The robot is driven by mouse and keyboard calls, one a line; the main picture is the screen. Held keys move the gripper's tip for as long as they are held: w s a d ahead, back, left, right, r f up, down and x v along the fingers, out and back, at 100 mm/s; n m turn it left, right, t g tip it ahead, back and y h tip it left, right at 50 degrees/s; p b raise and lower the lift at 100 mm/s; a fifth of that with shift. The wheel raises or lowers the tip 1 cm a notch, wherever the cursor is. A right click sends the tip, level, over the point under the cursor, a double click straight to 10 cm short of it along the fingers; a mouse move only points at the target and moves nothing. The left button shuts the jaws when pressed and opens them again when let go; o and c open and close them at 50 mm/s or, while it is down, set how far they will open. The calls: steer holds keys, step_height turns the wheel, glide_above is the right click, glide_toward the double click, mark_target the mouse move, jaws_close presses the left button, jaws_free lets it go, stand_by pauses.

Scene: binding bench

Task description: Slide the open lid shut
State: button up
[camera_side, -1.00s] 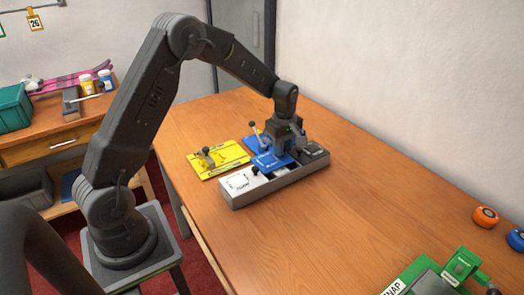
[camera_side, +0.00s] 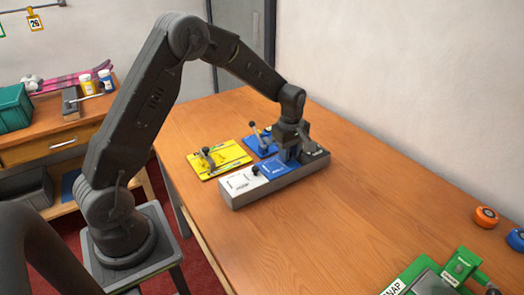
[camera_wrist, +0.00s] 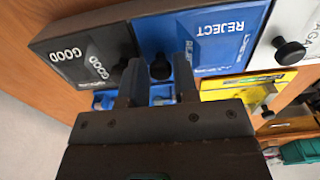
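A long grey box (camera_side: 285,190) on the bench has three lids in a row. The blue REJECT lid (camera_side: 279,169) is in the middle; in the wrist view it (camera_wrist: 205,38) lies in line with its neighbours, and no opening shows beside it. The white lid (camera_side: 243,181) and the dark GOOD lid (camera_wrist: 88,57) are on either side. My gripper (camera_side: 287,157) is down at the blue lid. In the wrist view my gripper (camera_wrist: 158,63) is open, with the lid's black knob (camera_wrist: 160,69) between its fingertips and gaps showing on both sides.
A yellow plate (camera_side: 233,153) with a clamp and a blue plate (camera_side: 251,146) with a lever lie close behind the box. A green device (camera_side: 462,264) and an orange roll (camera_side: 485,216) are far right. The bench between is clear.

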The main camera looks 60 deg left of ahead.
steer(key=shift+o, duration=0.4)
step_height(320, 180, up, 10)
stand_by(0.9)
steer(key=shift+o, duration=0.2)
stand_by(1.0)
